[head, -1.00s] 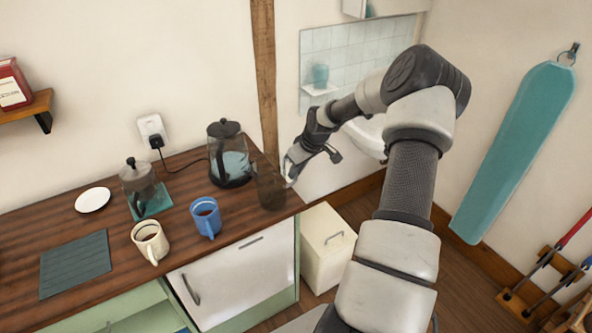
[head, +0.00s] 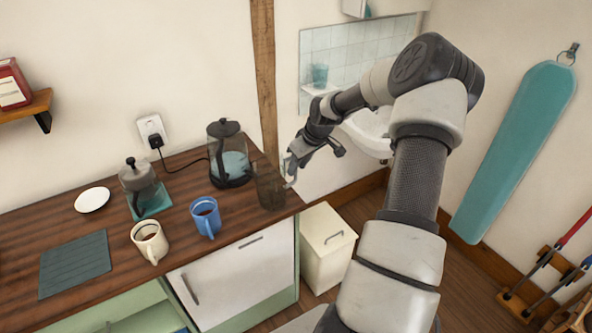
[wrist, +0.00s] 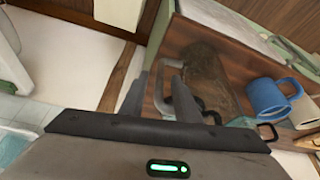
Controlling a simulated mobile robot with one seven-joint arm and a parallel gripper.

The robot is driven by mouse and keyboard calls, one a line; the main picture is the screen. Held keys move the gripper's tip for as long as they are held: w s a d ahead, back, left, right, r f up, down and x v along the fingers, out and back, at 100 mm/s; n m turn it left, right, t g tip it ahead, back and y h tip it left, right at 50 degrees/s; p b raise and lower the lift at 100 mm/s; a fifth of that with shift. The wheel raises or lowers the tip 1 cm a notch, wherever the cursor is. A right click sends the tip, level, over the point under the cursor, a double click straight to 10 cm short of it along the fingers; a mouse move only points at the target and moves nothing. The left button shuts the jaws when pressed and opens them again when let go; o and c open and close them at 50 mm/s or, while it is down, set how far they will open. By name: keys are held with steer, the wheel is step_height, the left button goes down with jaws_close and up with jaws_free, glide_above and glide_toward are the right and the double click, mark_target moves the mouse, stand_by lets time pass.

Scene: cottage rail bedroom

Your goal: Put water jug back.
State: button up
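The water jug (head: 270,189) is a see-through brownish vessel standing upright at the counter's right end, beside the glass kettle. In the wrist view the jug (wrist: 208,72) shows with its grey loop handle toward me. My gripper (head: 289,173) is just right of the jug, at its handle side. In the wrist view my gripper (wrist: 158,82) has its two fingers apart, with the handle's outer bar seemingly between them. I cannot tell whether either finger touches the handle.
The wooden counter (head: 100,222) also holds a glass kettle (head: 230,165), a French press (head: 138,182), a blue mug (head: 206,219), a cream mug (head: 148,242) and a white plate (head: 92,200). A white bin (head: 325,250) stands below the counter's right end. A sink (head: 372,133) is behind my arm.

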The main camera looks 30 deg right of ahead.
steer(key=a+v, duration=0.1)
steer(key=v, duration=0.8)
steer(key=shift+d+r, duration=0.15)
steer(key=shift+d, duration=0.35)
